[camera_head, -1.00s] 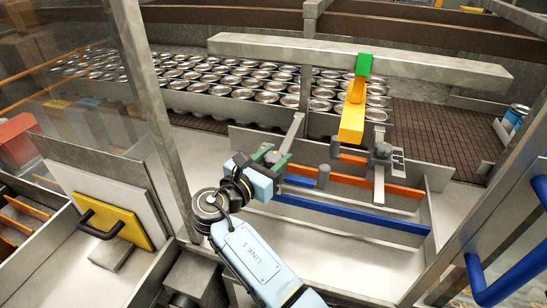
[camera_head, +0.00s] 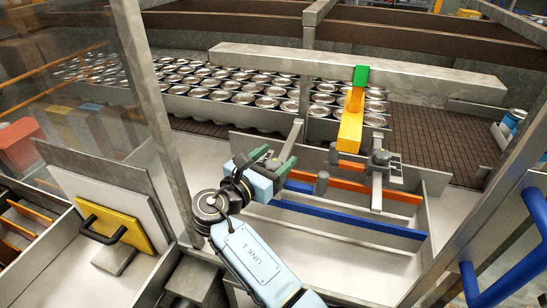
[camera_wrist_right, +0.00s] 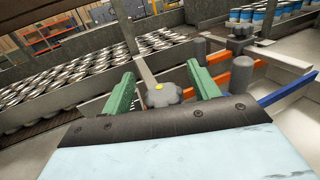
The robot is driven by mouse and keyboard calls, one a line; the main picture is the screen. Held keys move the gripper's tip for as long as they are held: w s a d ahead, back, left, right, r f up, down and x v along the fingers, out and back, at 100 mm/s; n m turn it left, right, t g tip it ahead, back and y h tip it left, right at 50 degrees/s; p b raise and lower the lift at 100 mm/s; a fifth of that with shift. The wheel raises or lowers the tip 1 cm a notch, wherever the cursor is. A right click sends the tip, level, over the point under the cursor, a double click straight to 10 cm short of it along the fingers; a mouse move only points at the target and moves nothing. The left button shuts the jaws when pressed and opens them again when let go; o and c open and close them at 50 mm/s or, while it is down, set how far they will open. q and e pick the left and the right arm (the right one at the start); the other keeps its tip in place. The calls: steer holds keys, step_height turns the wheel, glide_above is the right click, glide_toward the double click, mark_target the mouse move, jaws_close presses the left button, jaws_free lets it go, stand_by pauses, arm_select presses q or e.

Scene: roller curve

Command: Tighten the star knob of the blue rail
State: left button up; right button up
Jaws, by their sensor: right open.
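The blue rail (camera_head: 350,221) runs along the front of the machine in the head view; its end shows at the right of the wrist view (camera_wrist_right: 285,90). A grey star knob (camera_wrist_right: 165,95) with a yellow dot sits on a metal bracket arm, low between my green fingers in the wrist view. My right gripper (camera_head: 273,160) is open, with one finger on each side of this knob; I cannot tell whether they touch it. In the head view the gripper largely hides the knob. My left gripper is in neither view.
A second bracket with a dark knob (camera_head: 381,157) stands to the right, across the orange rails (camera_head: 385,190). Rows of cans (camera_head: 225,82) fill the conveyor behind. A vertical post (camera_head: 152,110) stands left of my arm.

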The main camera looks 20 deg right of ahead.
mark_target(273, 162)
step_height(273, 162, up, 4)
steer(key=p, duration=0.3)
steer(key=shift+r, duration=2.3)
